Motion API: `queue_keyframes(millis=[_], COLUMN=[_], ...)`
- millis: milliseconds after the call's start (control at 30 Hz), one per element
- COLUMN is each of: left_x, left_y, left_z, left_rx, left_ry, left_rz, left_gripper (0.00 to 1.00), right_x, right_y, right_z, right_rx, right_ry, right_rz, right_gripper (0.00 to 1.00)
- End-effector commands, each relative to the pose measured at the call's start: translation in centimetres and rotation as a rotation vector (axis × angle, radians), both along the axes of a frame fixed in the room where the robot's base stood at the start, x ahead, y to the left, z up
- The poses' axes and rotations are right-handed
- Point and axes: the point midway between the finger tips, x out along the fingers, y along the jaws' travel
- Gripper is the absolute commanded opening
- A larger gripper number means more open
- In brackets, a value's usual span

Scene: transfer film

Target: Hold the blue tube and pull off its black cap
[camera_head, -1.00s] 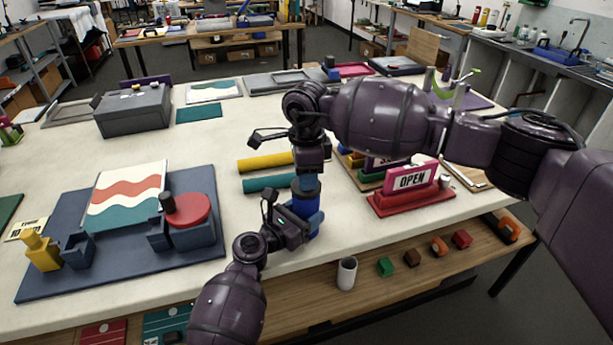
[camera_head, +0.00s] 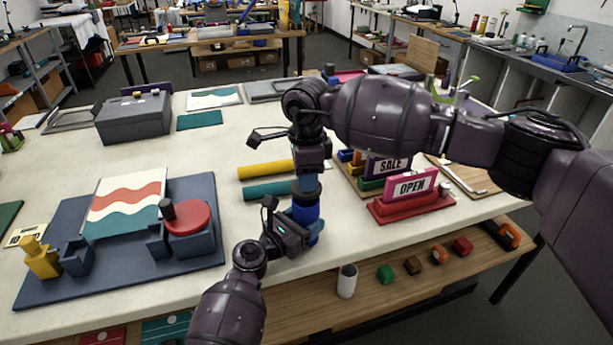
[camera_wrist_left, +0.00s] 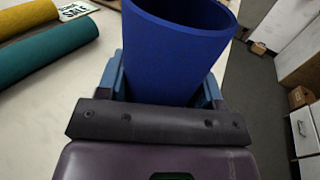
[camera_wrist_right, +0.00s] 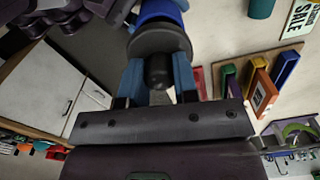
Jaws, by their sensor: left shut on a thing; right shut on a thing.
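The blue tube (camera_head: 306,213) stands roughly upright near the table's front edge. My left gripper (camera_head: 297,228) is shut around it from the front; the tube fills the jaws in the left wrist view (camera_wrist_left: 180,55). The black cap (camera_head: 306,194) is at the tube's upper end. My right gripper (camera_head: 308,180) is above it, pointing down. In the right wrist view its blue fingers are shut on the knob of the black cap (camera_wrist_right: 158,42), whose wide disc appears against the end of the blue tube (camera_wrist_right: 160,10). Any gap between them cannot be made out.
A yellow roll (camera_head: 266,169) and a teal roll (camera_head: 268,189) lie behind the tube. A red OPEN sign stand (camera_head: 412,206) is to the right. A blue board (camera_head: 120,275) with a red disc (camera_head: 187,218) is left. A white cup (camera_head: 347,281) is on the lower shelf.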

Motion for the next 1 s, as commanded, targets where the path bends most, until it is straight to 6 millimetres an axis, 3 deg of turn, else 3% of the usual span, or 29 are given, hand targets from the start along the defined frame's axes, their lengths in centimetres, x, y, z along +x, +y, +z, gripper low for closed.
queue_keyframes(millis=[300,567,600,800,1000], left_x=[0.0,0.0,0.0,0.0,0.0], left_y=[0.0,0.0,0.0,0.0,0.0], left_z=[0.0,0.0,0.0,0.0,0.0], left_rx=[0.0,0.0,0.0,0.0,0.0], left_ry=[0.0,0.0,0.0,0.0,0.0], left_rz=[0.0,0.0,0.0,0.0,0.0], left_gripper=[0.18,0.18,0.62,0.9,0.9], right_x=[0.1,0.0,0.0,0.0,0.0], right_y=[0.0,0.0,0.0,0.0,0.0], right_z=[3.4,3.8,3.8,3.8,3.8], right_rx=[0.001,0.0,0.0,0.0,0.0], right_ry=[-0.004,0.0,-0.001,-0.001,-0.001], right_rz=[0.0,0.0,0.0,0.0,0.0], right_gripper=[0.0,0.0,0.0,0.0,0.0])
